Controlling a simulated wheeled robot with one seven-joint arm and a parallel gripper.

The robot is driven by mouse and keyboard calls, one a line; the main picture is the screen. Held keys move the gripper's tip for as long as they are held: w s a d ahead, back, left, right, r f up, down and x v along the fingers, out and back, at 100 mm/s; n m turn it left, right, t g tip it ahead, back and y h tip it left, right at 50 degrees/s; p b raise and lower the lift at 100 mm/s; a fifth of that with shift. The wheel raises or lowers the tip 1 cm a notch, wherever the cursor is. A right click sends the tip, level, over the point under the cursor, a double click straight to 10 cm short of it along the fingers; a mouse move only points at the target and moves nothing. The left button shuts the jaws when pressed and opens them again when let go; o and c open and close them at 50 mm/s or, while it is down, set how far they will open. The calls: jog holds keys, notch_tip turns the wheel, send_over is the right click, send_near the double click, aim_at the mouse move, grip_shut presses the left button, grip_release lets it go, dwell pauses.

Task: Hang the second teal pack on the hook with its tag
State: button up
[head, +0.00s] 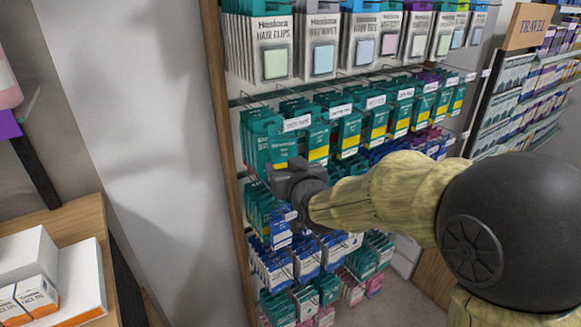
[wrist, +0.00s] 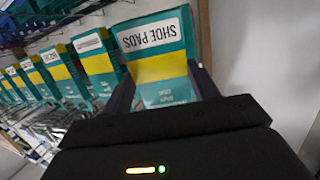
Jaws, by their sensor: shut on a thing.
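A teal pack (wrist: 165,92) with a yellow band fills the space between the fingers of my gripper (wrist: 162,84) in the wrist view. My gripper is shut on it. A tagged hook (head: 297,124) is up and to the right. I cannot tell whether the held pack is on a hook.
More tagged teal packs (head: 376,122) hang close together to the right. Hair packs (head: 272,55) hang above, and blue packs (head: 270,265) below. A wooden upright (head: 222,110) edges the display on the left. White boxes (head: 28,262) stand on a counter at lower left.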

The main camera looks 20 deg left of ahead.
jog(key=shift+w+a+f+b, duration=0.25)
jog(key=shift+w+a+b, duration=0.2)
jog(key=shift+b, duration=0.15)
dwell(0.3)
jog(key=o, duration=1.1)
jog(key=shift+c, duration=0.2)
jog(key=shift+s+d, duration=0.1)
jog(key=shift+s, duration=0.05)
jog(key=b+v, duration=0.6)
jog(key=v, duration=1.1)
jog(key=shift+s+r, duration=0.1)
